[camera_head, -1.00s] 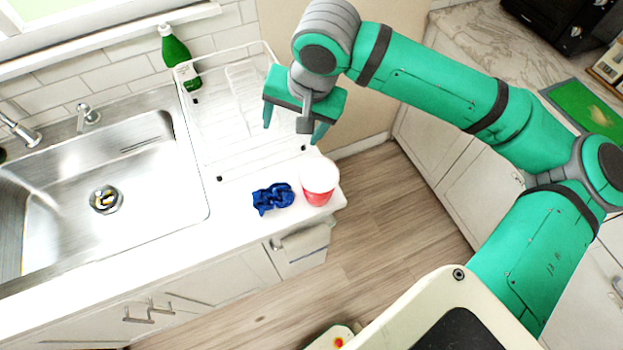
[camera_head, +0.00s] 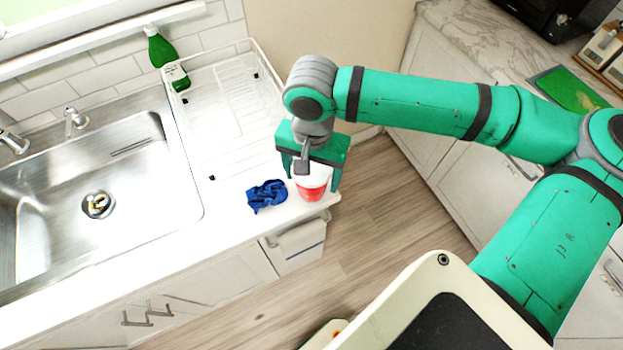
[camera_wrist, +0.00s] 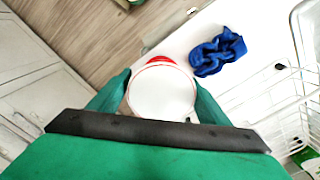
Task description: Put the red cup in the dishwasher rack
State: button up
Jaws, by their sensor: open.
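The red cup (camera_head: 312,190) stands upright on the white counter near its front right corner. It is red outside with a white inside, and my gripper hides its upper part in the head view. In the wrist view the cup (camera_wrist: 162,92) shows its round white opening between the two green fingers. My gripper (camera_head: 311,182) is open, with one finger on each side of the cup. I cannot tell whether the fingers touch it. The white wire dishwasher rack (camera_head: 222,110) stands on the counter behind the cup, beside the sink, and its wires show at the right of the wrist view.
A crumpled blue cloth (camera_head: 266,195) lies just left of the cup. A green bottle (camera_head: 168,60) stands at the rack's far left corner. The steel sink (camera_head: 130,200) is left of the rack. The counter's edge is close to the cup, with wooden floor (camera_head: 375,215) beyond.

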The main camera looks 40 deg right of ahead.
aim_at(312, 183)
notch_tip(312, 183, down, 4)
jog(key=shift+w+f, duration=0.1)
jog(key=c, duration=0.9)
